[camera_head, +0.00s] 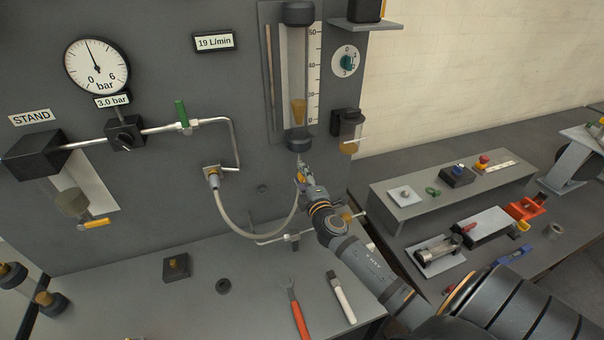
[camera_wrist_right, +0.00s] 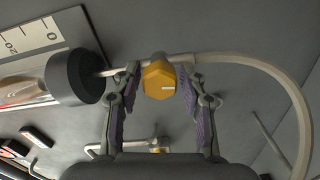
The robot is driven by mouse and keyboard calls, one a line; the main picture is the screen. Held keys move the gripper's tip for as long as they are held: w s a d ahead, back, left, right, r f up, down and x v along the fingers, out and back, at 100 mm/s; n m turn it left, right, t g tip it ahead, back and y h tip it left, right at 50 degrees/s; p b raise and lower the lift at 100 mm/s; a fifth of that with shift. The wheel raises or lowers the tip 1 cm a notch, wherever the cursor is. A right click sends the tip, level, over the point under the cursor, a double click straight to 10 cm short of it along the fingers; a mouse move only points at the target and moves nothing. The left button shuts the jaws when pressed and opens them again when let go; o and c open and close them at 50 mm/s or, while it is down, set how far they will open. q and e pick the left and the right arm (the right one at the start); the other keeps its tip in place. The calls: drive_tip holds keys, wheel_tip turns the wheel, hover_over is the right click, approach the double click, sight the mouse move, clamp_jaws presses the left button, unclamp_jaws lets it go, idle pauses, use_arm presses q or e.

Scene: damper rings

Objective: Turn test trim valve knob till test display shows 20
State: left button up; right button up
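The display (camera_head: 214,42) on the grey panel reads 19 L/min. In the wrist view a yellow six-sided knob (camera_wrist_right: 157,82) sits on a pale pipe, with a short white mark on its face; I take it for the test trim valve knob. My right gripper (camera_wrist_right: 161,76) has one finger on each side of this knob, with a visible gap on both sides, so it is open. In the head view the right gripper (camera_head: 300,168) is below the flow tube, and it hides the knob there. My left gripper is not clearly in view.
A flow tube (camera_head: 297,75) with a scale stands above the gripper. A pale hose (camera_head: 245,234) curves beside it. A dial (camera_head: 97,65) and a 3.0 bar display (camera_head: 113,101) are at upper left. A red-handled tool (camera_head: 299,315) lies on the bench below.

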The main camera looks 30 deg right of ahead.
drive_tip(key=shift+o, duration=0.5)
drive_tip(key=shift+v, duration=1.05)
drive_tip(key=shift+s+f+b, duration=0.15)
drive_tip(key=shift+s+b, duration=0.15)
drive_tip(key=shift+b, duration=0.05)
drive_tip(key=b+v, duration=0.1)
drive_tip(key=v, duration=0.3)
drive_tip(key=shift+s+a, duration=0.15)
drive_tip(key=shift+s, duration=0.05)
drive_tip(key=shift+s+a, duration=0.1)
drive_tip(key=shift+s, duration=0.35)
